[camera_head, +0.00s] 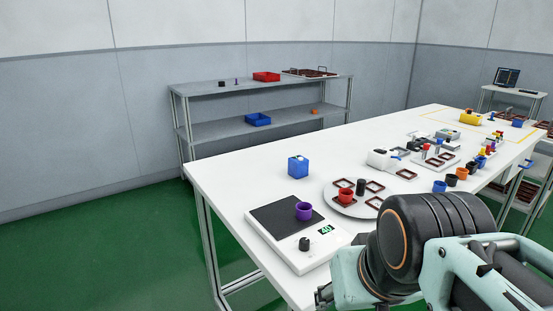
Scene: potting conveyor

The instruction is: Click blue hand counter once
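A blue box-shaped device (298,167) with a small pale marking on top stands upright on the white table, behind the scale. It looks like the blue hand counter, but its button and reading are too small to make out. My arm, with dark rounded links and pale teal parts, fills the lower right. The end of my gripper (323,297) seems to show low at the picture's bottom, in front of the scale and well apart from the blue device. Its fingers are mostly hidden or cut off, so its opening is unclear.
A scale (318,252) with a purple pot (304,211) on it stands in front of the blue device. A round tray (340,207) with pots and brown frames lies to the right. A white machine (381,159) and more pots stand farther right. The table's left corner is clear.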

